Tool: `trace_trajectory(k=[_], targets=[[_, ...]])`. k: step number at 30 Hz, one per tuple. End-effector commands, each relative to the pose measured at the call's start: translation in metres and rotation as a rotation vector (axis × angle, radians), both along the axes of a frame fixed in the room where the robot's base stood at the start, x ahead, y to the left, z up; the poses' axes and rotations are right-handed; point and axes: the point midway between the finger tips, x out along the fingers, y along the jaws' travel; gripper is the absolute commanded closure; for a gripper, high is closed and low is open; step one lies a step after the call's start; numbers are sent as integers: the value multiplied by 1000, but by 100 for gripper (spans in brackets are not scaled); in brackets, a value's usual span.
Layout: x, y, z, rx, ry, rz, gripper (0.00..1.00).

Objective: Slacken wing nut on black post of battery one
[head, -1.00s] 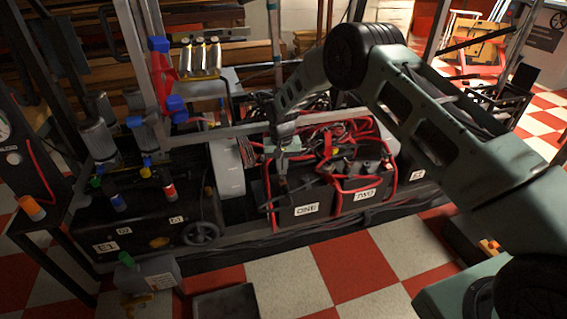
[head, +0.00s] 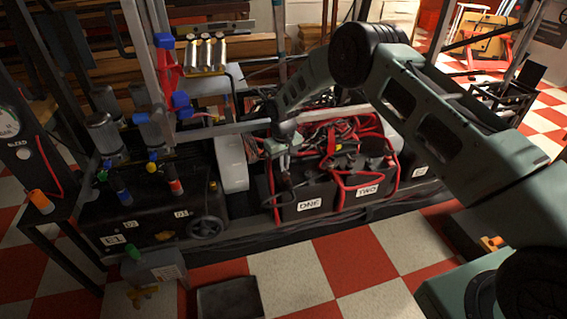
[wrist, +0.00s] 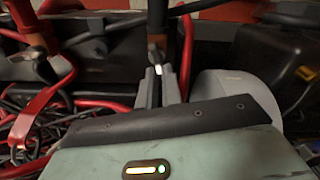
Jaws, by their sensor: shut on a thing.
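Battery one (head: 286,214) is a dark box with a white "ONE" label, low in the rack in the head view. My gripper (head: 286,172) reaches down over its rear left part. In the wrist view my gripper (wrist: 159,85) has its two narrow fingers close together around a small bright metal piece, the wing nut (wrist: 158,70), at the foot of a dark upright post or lead. The fingers cover most of the nut, so its wings and angle cannot be made out. The post's colour is hard to tell in the shade.
Battery two (head: 350,203) stands right beside battery one, with red frame tubes and cables around both. A pale rounded housing (head: 231,164) is close on the left. Tangled cables (wrist: 30,125) lie near the gripper. The checkered floor in front is mostly clear.

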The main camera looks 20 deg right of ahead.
Motion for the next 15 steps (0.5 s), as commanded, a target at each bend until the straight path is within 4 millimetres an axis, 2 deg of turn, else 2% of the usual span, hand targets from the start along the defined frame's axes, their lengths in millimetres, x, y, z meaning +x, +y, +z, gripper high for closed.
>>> trace_trajectory(k=[8,9,11,15], targets=[[-3,0,-5,-1,7,0,100],[-3,0,-5,-1,7,0,85],[-3,0,-5,-1,7,0,71],[-2,0,-3,0,5,0,71]])
